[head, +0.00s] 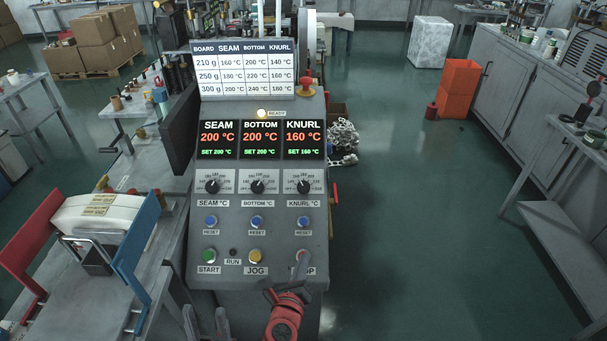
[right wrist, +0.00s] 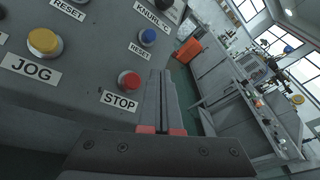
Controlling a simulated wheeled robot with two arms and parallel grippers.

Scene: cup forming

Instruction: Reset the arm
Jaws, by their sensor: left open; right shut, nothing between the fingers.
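The grey control panel (head: 235,275) stands in the middle of the head view. Its displays read SEAM 200 °C (head: 217,138), BOTTOM 200 °C (head: 260,138) and KNURL 160 °C (head: 303,138), with matching set values below. The READY lamp (head: 262,113) glows. My right gripper (head: 301,269) is shut and empty at the panel's lower right, over the STOP label. The red STOP button (right wrist: 129,81) lies just left of its closed fingers (right wrist: 163,95) in the right wrist view; contact cannot be told. My left gripper (head: 206,322) is open and empty at the bottom edge, below the START button (head: 209,256).
A red emergency button (head: 306,85) sits at the panel's upper right. A red-and-blue-sided holder with a pale stack (head: 100,214) stands at left. Orange crates (head: 459,88) and grey cabinets (head: 505,75) are at right.

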